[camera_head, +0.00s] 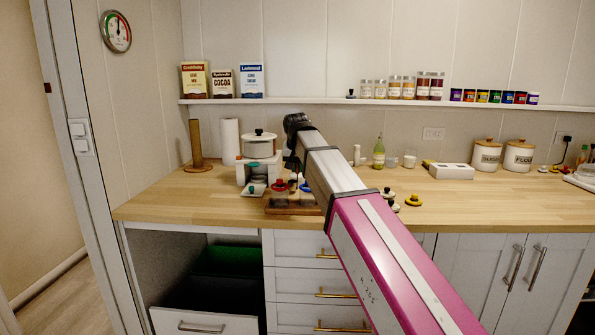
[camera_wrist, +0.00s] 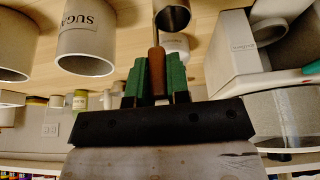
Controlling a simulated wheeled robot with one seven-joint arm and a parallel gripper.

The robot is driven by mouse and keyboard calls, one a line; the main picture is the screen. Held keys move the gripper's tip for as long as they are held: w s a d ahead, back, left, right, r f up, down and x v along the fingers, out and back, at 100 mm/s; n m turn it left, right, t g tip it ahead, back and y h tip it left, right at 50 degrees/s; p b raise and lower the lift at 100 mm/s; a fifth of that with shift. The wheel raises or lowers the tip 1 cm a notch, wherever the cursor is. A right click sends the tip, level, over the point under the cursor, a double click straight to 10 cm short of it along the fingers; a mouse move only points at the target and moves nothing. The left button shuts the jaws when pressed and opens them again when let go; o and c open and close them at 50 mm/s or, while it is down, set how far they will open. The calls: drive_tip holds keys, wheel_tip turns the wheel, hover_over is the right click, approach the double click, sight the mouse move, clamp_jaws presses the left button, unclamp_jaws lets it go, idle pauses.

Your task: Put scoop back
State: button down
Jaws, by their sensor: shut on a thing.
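The scoop has a brown wooden handle (camera_wrist: 157,82) and a metal cup (camera_wrist: 172,17). My gripper (camera_wrist: 157,66) has green finger pads shut on the handle, one on each side, in the wrist view. The cup extends beyond the fingertips. In the head view my gripper (camera_head: 291,158) hangs above the counter near the white appliance with a pot on top; the scoop cannot be made out there.
A wooden tray (camera_head: 282,209) with lidded jars lies below my gripper. The white appliance (camera_head: 258,173) stands left of it. Loose lids, including a yellow one (camera_head: 413,200), lie right of my arm. A green bottle (camera_head: 379,153) stands behind. The counter's front right is clear.

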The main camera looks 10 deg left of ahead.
drive_tip(key=shift+f, duration=0.65)
drive_tip(key=c, duration=1.1)
unclamp_jaws()
drive_tip(key=shift+f, duration=0.1)
drive_tip(key=v, duration=1.2)
